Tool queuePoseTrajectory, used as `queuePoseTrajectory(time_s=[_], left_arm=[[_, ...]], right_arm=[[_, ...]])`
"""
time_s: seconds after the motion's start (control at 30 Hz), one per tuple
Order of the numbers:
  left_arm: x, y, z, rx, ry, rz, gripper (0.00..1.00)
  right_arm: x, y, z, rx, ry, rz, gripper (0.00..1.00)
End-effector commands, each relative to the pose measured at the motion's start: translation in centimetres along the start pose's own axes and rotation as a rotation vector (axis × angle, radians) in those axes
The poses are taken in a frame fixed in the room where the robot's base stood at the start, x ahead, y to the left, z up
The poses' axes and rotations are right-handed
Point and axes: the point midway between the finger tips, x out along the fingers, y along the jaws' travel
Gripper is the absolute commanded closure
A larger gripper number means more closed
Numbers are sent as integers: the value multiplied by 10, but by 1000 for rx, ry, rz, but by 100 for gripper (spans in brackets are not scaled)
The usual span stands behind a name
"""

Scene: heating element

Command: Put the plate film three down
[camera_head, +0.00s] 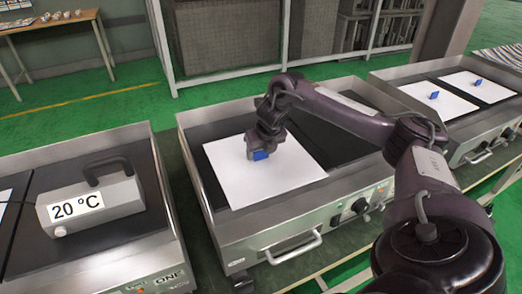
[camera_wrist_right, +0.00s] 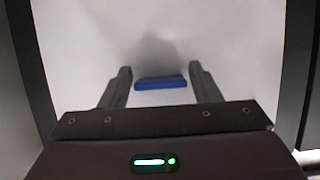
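A white square plate film (camera_head: 240,185) with a small blue handle (camera_head: 260,155) lies on the dark plate of the middle griddle, seemingly flat. My right gripper (camera_head: 258,150) is low over the film, at the blue handle. In the right wrist view the handle (camera_wrist_right: 160,83) sits between the two fingers (camera_wrist_right: 160,75), which are apart with a narrow gap on each side. The white film (camera_wrist_right: 80,45) fills most of that view. My left gripper is not in view.
The middle griddle's metal rim (camera_head: 265,240) surrounds the plate; its right half (camera_head: 345,140) is dark and bare. The right griddle holds two white films (camera_head: 437,98) (camera_head: 478,86) with blue handles. On the left griddle stands a grey box (camera_head: 100,205) with a black handle, reading 20 °C.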

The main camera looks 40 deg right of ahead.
Motion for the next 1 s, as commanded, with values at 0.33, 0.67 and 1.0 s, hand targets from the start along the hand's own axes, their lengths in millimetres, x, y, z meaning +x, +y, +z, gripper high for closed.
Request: queuePoseTrajectory(time_s=[0.33, 0.67, 1.0], left_arm=[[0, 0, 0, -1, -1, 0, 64], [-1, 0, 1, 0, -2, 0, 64], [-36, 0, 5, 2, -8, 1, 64]], right_arm=[[-1, 0, 0, 0, -1, 1, 31], [-46, 0, 2, 0, -7, 1, 31], [-113, 0, 3, 0, -3, -1, 31]])
